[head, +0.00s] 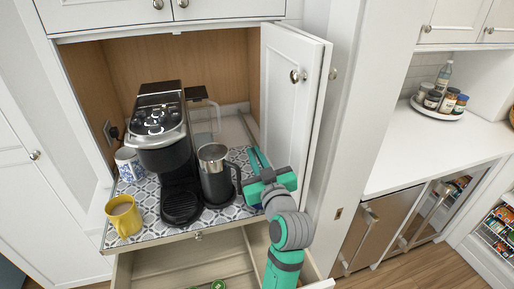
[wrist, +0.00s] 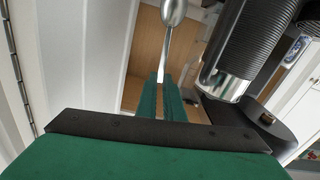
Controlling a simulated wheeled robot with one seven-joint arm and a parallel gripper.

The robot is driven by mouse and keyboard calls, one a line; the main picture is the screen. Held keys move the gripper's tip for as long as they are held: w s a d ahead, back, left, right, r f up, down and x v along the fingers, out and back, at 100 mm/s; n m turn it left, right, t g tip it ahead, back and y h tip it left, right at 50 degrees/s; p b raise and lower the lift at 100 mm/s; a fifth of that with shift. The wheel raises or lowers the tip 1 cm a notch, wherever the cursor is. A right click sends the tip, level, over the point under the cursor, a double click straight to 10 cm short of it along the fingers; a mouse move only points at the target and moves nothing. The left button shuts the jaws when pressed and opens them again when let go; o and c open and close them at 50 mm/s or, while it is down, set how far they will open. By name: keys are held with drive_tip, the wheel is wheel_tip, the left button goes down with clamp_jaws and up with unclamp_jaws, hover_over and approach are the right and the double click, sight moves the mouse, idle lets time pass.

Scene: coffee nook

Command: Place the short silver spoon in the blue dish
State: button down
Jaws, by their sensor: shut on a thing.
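My gripper (head: 258,159) is beside the black-and-steel frothing jug, near the open cabinet door. In the wrist view, its two green fingers (wrist: 161,92) are shut on the silver spoon (wrist: 167,45). The spoon's handle is between the fingertips, and its rounded bowl (wrist: 173,12) points away from them, partly cut off by the top edge. I cannot make out the spoon in the head view. I see no blue dish in either view.
The jug (head: 213,178) stands close left of my gripper, beside the coffee machine (head: 160,131). A yellow mug (head: 123,217) and a blue-patterned white mug (head: 128,164) are farther left. The cabinet door (head: 289,98) is close right. An open drawer (head: 170,271) is below.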

drive_tip(key=shift+w+d+f, duration=0.1)
drive_tip(key=shift+f, duration=1.4)
drive_tip(key=shift+d+f, duration=0.1)
drive_tip(key=shift+f, duration=1.4)
drive_tip(key=c, duration=1.8)
unclamp_jaws()
wheel_tip(320, 180, up, 7)
